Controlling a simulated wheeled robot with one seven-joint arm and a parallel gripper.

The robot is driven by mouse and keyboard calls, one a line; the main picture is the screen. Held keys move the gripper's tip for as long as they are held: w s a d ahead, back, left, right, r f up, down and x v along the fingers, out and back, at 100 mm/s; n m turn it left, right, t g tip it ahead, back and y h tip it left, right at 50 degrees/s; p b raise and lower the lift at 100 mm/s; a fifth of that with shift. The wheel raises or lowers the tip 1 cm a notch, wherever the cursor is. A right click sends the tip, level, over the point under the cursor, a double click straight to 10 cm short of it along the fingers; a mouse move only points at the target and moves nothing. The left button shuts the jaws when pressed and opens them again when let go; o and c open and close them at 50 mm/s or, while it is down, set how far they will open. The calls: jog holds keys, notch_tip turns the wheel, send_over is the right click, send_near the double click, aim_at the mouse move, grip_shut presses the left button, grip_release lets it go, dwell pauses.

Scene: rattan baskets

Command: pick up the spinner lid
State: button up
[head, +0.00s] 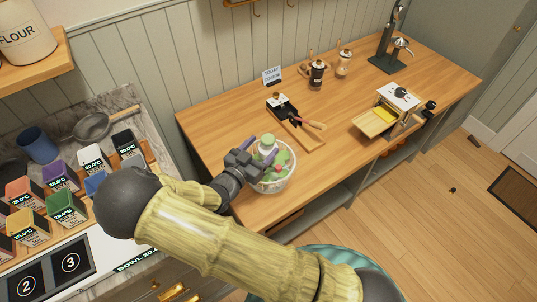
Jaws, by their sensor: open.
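The salad spinner (281,186) stands on the wooden counter, a pale rounded bowl with green and reddish contents showing. A pale green knob (268,142) rises at its top and appears to belong to the spinner lid; the lid's rim is hard to make out. My gripper (260,148) is open at the upper left of the spinner, its purple fingertips close to the knob, one on each side in the picture. I cannot tell whether they touch it. My gripper and wrist hide the spinner's left side.
A black-and-wood tool on a board (297,125) lies behind the spinner. A pepper mill (317,75), a small sign (272,75) and a wooden press-like box (377,120) stand farther off. Labelled colored containers (66,206) fill the left counter. The counter (225,105) is clear behind my gripper.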

aim_at(264, 143)
jog(key=p+x, duration=0.1)
jog(key=x, duration=0.3)
jog(key=shift+w+p, duration=0.3)
jog(key=shift+p, duration=0.1)
grip_shut()
jog(key=shift+r, duration=0.1)
jog(key=shift+r+b, duration=1.05)
jog(key=shift+r, duration=3.95)
